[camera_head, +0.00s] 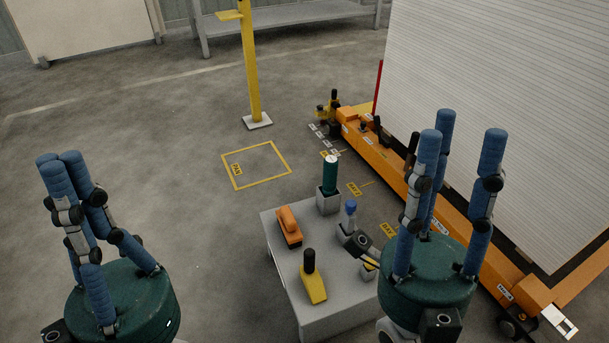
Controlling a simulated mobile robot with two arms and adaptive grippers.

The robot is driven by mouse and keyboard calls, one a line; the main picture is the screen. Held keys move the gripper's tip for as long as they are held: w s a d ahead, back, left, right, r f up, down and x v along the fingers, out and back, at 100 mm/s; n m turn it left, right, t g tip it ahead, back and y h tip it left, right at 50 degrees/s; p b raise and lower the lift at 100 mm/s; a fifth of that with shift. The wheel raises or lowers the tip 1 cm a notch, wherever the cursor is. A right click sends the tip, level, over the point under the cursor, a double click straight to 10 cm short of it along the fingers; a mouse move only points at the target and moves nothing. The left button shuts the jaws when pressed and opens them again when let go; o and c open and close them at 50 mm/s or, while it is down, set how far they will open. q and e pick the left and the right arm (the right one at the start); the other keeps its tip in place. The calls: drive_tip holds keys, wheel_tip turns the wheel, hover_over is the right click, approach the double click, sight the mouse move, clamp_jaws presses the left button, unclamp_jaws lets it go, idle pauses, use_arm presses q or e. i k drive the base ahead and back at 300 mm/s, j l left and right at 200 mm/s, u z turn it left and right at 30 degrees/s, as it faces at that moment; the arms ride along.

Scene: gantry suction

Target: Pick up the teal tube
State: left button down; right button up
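On the table are an orange block-like tool (289,227), a yellow tool with a black handle (312,280) and a blue-topped item (350,213). An orange gantry base (386,160) and a large white panel (510,110) stand to the right. A yellow post (251,70) stands behind. The left floor is clear.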

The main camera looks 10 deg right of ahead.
sight(330, 162)
drive_tip(key=i+j+u, duration=0.15)
drive_tip(key=j+u, duration=0.15)
drive_tip(key=j, duration=0.15)
drive_tip(key=i+j+u, duration=0.5)
drive_tip(key=j+u, duration=0.15)
drive_tip(key=j, duration=0.15)
drive_tip(key=i+j+z, duration=0.1)
drive_tip(key=i, duration=0.35)
drive_tip(key=i+j+z, duration=0.1)
drive_tip(key=i+j, duration=0.15)
drive_tip(key=i, duration=0.2)
drive_tip(key=i+z, duration=0.2)
drive_tip(key=z, duration=0.2)
drive_tip(key=i+z, duration=0.2)
drive_tip(key=z, duration=0.2)
drive_tip(key=i+z, duration=0.2)
drive_tip(key=z, duration=0.2)
drive_tip(key=i+j+z, duration=0.15)
drive_tip(key=z, duration=0.25)
drive_tip(key=i+j+z, duration=0.15)
drive_tip(key=z, duration=0.25)
drive_tip(key=i+z, duration=0.15)
drive_tip(key=z, duration=0.3)
drive_tip(key=i+z, duration=0.15)
drive_tip(key=z, duration=0.25)
drive_tip(key=i+j+z, duration=0.15)
drive_tip(key=z, duration=0.3)
drive_tip(key=i+j+z, duration=0.15)
drive_tip(key=z, duration=0.3)
